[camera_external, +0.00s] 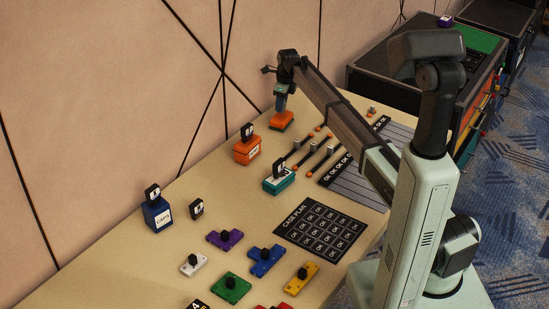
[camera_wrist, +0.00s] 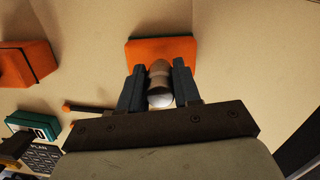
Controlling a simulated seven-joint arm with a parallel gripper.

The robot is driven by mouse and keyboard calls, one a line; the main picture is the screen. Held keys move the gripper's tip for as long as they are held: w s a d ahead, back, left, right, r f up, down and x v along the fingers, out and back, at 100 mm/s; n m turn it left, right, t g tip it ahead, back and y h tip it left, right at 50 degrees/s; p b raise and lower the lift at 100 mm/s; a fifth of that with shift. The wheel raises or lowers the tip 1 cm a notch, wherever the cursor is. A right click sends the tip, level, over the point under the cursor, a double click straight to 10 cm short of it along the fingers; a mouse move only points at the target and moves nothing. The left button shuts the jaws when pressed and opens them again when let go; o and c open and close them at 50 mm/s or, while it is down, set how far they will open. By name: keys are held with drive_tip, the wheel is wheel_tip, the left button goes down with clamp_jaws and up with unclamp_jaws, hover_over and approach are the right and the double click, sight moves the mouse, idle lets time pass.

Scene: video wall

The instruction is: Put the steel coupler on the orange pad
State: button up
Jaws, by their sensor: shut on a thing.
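The orange pad (camera_external: 283,122) lies on the table near the wall, directly below my gripper (camera_external: 281,104). In the wrist view the orange pad (camera_wrist: 150,50) shows beyond the fingertips. My gripper (camera_wrist: 158,82) is shut on the steel coupler (camera_wrist: 160,98), a rounded piece with a pale, shiny near end and a brownish far part. The coupler overlaps the pad in the wrist view. I cannot tell whether it touches the pad or hangs just above it. In the external view the coupler is too small to make out.
An orange box (camera_external: 247,152) and a teal box (camera_external: 279,183) with black tags stand nearby. Dark rods with small grey pieces (camera_external: 313,147) lie to the pad's right. A blue caps box (camera_external: 157,215), coloured plates and a case plan sheet (camera_external: 319,229) are farther forward.

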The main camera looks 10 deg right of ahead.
drive_tip(key=shift+f, duration=0.7)
drive_tip(key=shift+f, duration=0.15)
drive_tip(key=o, duration=1.1)
drive_tip(key=shift+c, duration=0.2)
drive_tip(key=r, duration=0.4)
drive_tip(key=d+r, duration=0.1)
drive_tip(key=r, duration=0.7)
drive_tip(key=shift+s+d+r, duration=0.15)
drive_tip(key=shift+s, duration=0.2)
